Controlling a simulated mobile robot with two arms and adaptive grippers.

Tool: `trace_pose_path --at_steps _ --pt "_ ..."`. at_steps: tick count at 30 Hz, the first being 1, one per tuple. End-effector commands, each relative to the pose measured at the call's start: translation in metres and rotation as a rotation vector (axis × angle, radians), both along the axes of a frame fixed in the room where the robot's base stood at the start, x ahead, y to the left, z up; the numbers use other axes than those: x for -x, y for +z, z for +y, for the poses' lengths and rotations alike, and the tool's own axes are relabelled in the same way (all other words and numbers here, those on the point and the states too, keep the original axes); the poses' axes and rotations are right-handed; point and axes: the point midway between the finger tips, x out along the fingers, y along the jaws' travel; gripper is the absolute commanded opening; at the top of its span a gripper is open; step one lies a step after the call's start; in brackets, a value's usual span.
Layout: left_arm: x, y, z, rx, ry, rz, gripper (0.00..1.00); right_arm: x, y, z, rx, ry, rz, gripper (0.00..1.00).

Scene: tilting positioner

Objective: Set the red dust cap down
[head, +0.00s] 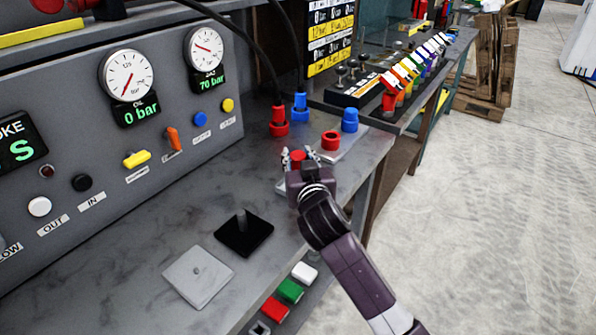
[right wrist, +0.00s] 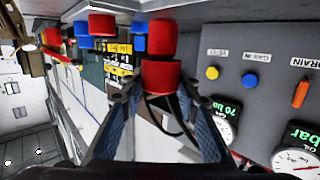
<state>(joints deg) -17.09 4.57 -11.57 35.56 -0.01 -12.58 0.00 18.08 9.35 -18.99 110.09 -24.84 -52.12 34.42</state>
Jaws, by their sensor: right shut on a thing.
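The red dust cap (head: 298,156) is between the fingertips of my right gripper (head: 299,160), over the right part of the grey bench. In the right wrist view the cap (right wrist: 160,78) is pinched between both fingertips (right wrist: 160,90). I cannot tell whether its far end touches anything. Another red fitting (head: 331,140) stands just right of and beyond the gripper on a light plate, with a blue cap (head: 350,119) behind it. My left gripper is not in view.
A red plug (head: 278,122) and a blue plug (head: 300,107) with black hoses stand behind the gripper. A black plate with a peg (head: 244,236) and a grey plate (head: 198,276) lie nearer. The gauge panel (head: 180,110) rises at left. Bare bench lies between.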

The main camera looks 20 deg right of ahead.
Motion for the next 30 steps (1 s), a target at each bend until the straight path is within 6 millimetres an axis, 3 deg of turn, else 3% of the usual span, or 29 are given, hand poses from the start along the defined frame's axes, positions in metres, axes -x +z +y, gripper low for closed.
trace_pose_path --at_steps 10,22,23,27,30 --pt "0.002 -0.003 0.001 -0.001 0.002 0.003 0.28 0.001 -0.042 0.000 0.003 -0.001 0.003 0.05" --pt "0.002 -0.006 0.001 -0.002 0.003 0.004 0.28 0.000 -0.049 0.000 -0.001 0.001 0.000 0.05" --pt "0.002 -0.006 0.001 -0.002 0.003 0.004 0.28 0.000 -0.048 0.000 0.000 0.001 0.000 0.30" --pt "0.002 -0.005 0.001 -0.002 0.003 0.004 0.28 0.000 -0.048 0.000 0.000 0.001 0.000 0.46" --pt "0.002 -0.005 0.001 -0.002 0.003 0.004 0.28 0.000 -0.047 0.000 0.000 0.001 0.000 0.47"
